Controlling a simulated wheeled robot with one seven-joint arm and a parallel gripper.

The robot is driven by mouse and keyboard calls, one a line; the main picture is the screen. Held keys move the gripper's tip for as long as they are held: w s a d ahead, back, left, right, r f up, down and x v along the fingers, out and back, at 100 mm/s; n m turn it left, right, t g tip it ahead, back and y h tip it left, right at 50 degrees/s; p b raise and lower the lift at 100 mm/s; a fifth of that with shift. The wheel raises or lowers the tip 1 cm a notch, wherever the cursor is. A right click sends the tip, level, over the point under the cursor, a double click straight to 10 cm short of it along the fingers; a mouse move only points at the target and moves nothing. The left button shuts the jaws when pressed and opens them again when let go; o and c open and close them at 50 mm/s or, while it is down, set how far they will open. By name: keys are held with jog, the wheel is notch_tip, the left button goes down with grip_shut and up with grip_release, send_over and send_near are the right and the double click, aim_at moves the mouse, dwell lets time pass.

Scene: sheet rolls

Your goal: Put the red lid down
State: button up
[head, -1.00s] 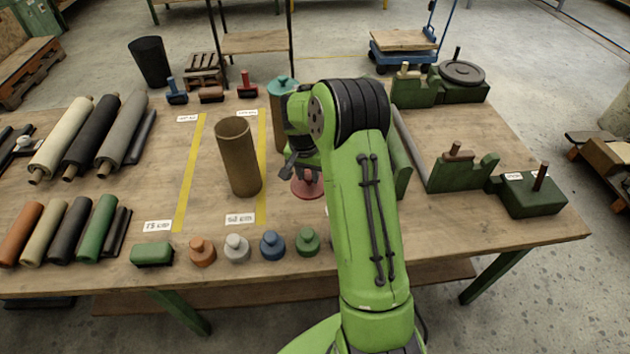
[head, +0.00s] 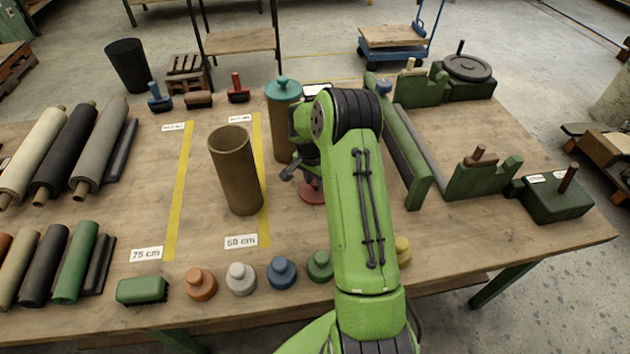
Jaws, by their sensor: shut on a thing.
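The red lid (head: 312,192) shows below my gripper (head: 308,172), just right of the right yellow strip and partly hidden by my green arm. My gripper is shut on it. The lid is at or a little above the table top (head: 200,243); I cannot tell whether it touches. The fingertips are mostly hidden by the wrist. An open brown tube (head: 236,172) stands upright to the left of the lid. Another tube with a teal lid (head: 284,92) stands behind my gripper.
A row of knobbed lids, orange (head: 201,284), white (head: 241,278), blue (head: 281,273), green (head: 320,265) and yellow (head: 402,249), lines the front edge. A green brush (head: 142,290) lies left of them. Rolls lie at left; green fixtures (head: 484,178) stand at right.

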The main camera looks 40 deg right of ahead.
jog(key=shift+f, duration=0.15)
jog(key=shift+f, duration=0.15)
jog(key=o, duration=1)
jog(key=shift+o, duration=0.2)
